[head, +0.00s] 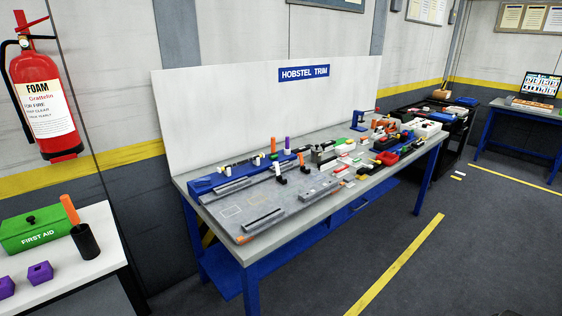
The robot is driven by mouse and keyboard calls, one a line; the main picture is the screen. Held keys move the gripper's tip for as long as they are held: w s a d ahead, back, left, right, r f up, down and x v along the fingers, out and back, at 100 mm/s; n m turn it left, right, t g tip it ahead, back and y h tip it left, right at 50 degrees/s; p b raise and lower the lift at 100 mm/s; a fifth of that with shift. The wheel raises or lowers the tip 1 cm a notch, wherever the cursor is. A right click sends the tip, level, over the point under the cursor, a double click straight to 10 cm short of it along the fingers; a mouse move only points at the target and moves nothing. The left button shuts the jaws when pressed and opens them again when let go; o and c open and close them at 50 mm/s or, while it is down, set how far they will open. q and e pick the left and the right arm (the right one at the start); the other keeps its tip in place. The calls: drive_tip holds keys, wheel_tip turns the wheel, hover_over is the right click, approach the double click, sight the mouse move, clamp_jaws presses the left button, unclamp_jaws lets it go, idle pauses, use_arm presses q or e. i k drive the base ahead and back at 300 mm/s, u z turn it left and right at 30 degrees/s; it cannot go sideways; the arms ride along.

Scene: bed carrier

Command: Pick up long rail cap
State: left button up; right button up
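The workbench (327,205) stands in the middle of the head view under a sign reading HOBSTEL TRIM. Several long, narrow grey pieces lie on its left half. One grey bar (263,221) lies near the front left corner, and another (233,187) lies farther back along a blue fixture (205,184). A shorter, wider grey piece (318,190) lies to the right of the front bar. I cannot tell at this size which of these is the long rail cap. Neither of my grippers is in view.
Coloured bins and parts crowd the bench's right half. A side table at left holds a green first aid box (36,228) and a black cup (85,241). A fire extinguisher (45,105) hangs on the wall. The floor (470,235) before the bench is clear.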

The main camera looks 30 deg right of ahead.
sight(299, 150)
drive_tip(key=z, duration=2.9)
drive_tip(key=i, duration=4.8)
drive_tip(key=u, duration=3.15)
